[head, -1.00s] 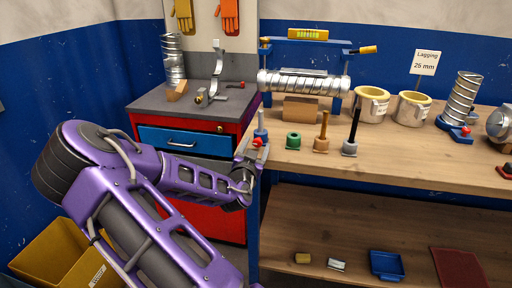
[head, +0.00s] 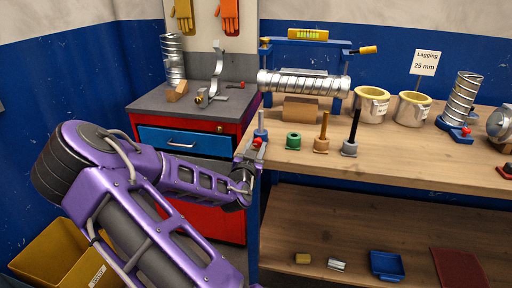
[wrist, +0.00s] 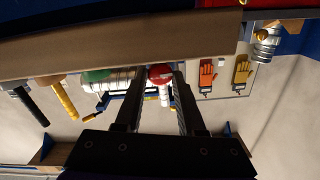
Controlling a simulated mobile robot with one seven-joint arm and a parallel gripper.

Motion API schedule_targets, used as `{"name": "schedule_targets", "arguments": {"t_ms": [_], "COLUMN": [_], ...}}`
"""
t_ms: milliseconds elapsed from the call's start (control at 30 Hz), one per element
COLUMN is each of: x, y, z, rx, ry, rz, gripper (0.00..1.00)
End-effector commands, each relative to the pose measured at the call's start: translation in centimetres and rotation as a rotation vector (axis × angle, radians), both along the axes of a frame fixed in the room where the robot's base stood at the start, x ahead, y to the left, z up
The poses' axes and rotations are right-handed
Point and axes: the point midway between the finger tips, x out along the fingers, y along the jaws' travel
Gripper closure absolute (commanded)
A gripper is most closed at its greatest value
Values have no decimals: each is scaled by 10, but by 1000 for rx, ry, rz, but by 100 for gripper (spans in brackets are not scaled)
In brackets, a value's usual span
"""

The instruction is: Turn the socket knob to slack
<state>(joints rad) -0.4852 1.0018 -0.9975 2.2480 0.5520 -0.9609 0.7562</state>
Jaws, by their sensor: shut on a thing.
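My gripper (head: 254,150) is at this knob, just off the bench's front edge. In the wrist view the red knob (wrist: 160,72) sits between the tips of my two dark fingers, with a light mark on its face. The gripper is shut on it. The fingers hide part of the knob's sides, and the mark's setting is too small to read.
Green (head: 293,141), tan (head: 322,138) and black-posted (head: 350,142) sockets stand to the right on the workbench (head: 430,165). A spiral duct (head: 303,83) lies behind, under a blue frame. A red cabinet (head: 222,150) stands left. The bench front is open.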

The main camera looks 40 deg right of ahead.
Motion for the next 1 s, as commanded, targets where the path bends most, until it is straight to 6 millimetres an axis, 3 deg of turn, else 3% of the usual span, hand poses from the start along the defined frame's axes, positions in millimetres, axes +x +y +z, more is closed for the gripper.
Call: {"name": "schedule_targets", "arguments": {"t_ms": [1000], "x": [2], "y": [1], "z": [0], "rx": [-467], "ry": [548], "rz": [0], "gripper": [100]}}
